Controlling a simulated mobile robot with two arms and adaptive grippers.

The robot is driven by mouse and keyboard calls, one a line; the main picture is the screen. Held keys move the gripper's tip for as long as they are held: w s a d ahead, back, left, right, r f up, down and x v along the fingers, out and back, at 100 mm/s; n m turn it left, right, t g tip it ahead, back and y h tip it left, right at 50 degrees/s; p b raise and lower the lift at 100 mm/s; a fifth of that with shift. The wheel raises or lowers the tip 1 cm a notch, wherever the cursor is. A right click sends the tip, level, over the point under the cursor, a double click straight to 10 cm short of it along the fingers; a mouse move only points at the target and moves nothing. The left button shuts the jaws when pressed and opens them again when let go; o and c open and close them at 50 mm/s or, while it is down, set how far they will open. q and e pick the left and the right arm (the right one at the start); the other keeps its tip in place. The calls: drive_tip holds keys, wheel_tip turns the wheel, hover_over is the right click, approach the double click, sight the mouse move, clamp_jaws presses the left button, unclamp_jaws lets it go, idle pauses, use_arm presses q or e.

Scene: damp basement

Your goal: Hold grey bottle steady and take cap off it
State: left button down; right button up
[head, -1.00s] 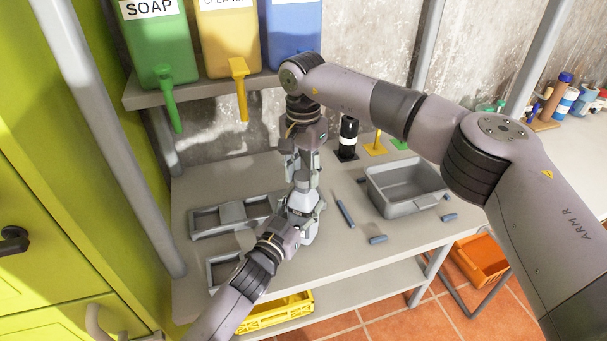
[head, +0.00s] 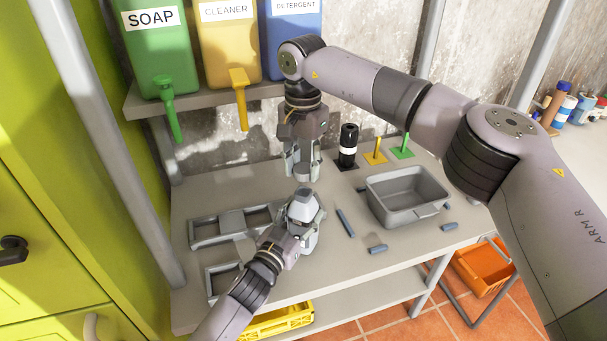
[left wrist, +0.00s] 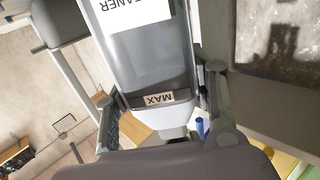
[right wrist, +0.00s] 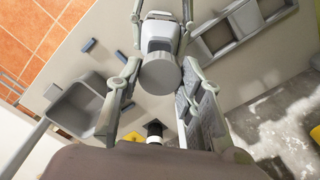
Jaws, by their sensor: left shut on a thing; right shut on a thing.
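The grey bottle (head: 304,209) stands upright on the table, its top narrowing to a neck. My left gripper (head: 301,228) is shut around its body from the front. In the left wrist view the bottle (left wrist: 150,65) fills the space between the fingers and shows a white label and a small MAX mark. My right gripper (head: 302,172) points down above the bottle, shut on the cap. In the right wrist view the cap (right wrist: 160,74) is a round grey disc between the fingertips, in front of the bottle (right wrist: 160,35). A gap shows between the right fingertips and the bottle.
A grey bin (head: 405,195) stands to the right, with small blue-grey pieces (head: 346,222) near it. Grey divided trays (head: 235,224) lie left of the bottle. A black bottle (head: 348,146) stands behind.

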use_arm(q)
drive_tip(key=c, duration=0.6)
unclamp_jaws()
